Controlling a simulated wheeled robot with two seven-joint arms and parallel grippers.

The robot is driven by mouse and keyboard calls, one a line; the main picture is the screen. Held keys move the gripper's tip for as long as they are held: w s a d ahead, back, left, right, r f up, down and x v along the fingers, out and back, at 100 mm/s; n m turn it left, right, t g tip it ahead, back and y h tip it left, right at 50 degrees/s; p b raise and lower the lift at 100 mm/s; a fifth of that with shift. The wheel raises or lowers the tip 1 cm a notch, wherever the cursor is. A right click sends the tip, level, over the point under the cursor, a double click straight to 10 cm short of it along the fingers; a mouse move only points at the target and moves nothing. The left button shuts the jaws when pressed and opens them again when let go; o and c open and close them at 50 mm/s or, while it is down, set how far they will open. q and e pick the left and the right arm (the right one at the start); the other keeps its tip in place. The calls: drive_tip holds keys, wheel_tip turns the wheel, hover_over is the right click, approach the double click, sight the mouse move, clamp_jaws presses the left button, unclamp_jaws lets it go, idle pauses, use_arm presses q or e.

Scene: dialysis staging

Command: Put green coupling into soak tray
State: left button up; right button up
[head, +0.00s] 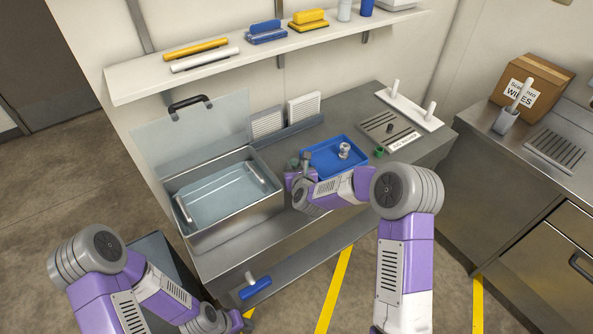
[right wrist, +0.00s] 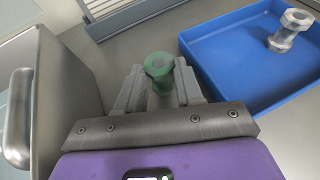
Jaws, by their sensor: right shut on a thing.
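The green coupling (right wrist: 159,70) is a short flanged tube, upright between the fingers of my right gripper (right wrist: 160,92) in the right wrist view. In the head view the coupling (head: 294,162) shows small beside the right gripper (head: 301,164), between the steel bath and the blue tray. A pale clear tray (head: 222,191) with two end handles sits in the open steel bath to the left; it may be the soak tray. My left gripper (head: 236,319) is low at the bottom edge, partly hidden by its arm, with its fingers not clear.
A blue tray (head: 318,158) holds a metal coupling (head: 344,150). A small green piece (head: 379,152) stands right of it. The bath's steel wall (head: 235,228) and raised clear lid (head: 190,135) bound the clear tray. A shelf (head: 130,83) runs above.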

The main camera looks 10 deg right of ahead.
drive_tip(key=shift+f, duration=0.4)
drive_tip(key=shift+f, duration=0.15)
drive_tip(key=o, duration=1)
